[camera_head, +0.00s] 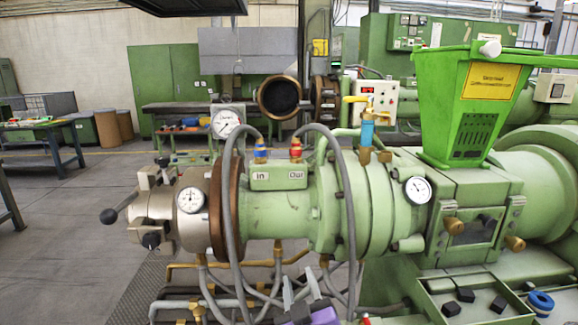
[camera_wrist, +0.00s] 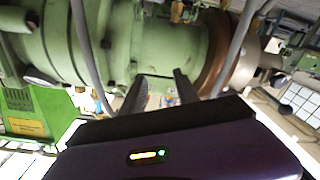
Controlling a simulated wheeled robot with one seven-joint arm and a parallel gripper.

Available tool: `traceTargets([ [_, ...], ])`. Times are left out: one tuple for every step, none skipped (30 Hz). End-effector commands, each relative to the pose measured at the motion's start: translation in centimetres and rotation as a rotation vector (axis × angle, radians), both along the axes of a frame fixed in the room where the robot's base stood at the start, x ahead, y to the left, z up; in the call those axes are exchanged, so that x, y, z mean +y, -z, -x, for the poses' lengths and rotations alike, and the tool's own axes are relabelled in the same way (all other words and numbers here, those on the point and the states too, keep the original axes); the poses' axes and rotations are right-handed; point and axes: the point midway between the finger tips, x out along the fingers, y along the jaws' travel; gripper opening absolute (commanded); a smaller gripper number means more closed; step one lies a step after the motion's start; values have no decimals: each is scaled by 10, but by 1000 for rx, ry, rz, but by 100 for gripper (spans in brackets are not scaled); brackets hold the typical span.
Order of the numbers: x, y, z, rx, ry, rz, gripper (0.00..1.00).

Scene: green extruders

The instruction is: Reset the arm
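My gripper (camera_head: 300,284) shows at the bottom middle of the head view, with its two grey fingers pointing up and part of its purple body below them. It is in front of the green extruder (camera_head: 266,211), below the barrel and among the grey hoses. In the wrist view my gripper (camera_wrist: 160,80) has its two dark fingers apart with a gap between them, and I see nothing held. The green extruder (camera_wrist: 165,48) fills the upper part of that view. Most of my arm is out of view.
Grey hoses (camera_head: 231,180) loop down in front of the barrel. A green hopper (camera_head: 440,120) stands on the extruder at the right. A lever with a black knob (camera_head: 108,216) sticks out at the left.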

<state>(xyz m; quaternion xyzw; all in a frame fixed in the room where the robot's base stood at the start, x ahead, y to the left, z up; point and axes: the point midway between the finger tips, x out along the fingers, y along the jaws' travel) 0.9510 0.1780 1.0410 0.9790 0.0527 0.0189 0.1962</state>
Motion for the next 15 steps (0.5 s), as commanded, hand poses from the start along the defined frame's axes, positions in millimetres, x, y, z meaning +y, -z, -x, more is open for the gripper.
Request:
traceTargets([
  [-7,15,21,2,-22,-17,37],
  [-11,21,32,-1,-33,-27,37],
  [-16,28,48,-4,-49,-42,37],
  [-20,33,59,-8,-59,-54,37],
  [-24,37,71,-11,-68,-66,37],
  [-29,42,87,-15,-80,-82,37],
  [-34,45,99,-17,-87,-94,37],
  [-38,47,111,-20,-92,-107,37],
  [-44,50,127,-24,-98,-123,37],
  [-49,53,139,-25,-101,-134,37],
  [-53,54,151,-27,-105,-148,37],
  [-60,55,167,-31,-106,-165,37],
  [-65,56,179,-32,-107,-176,37],
  [-70,57,191,-33,-107,-188,37],
  [-76,57,207,-34,-106,-204,37],
])
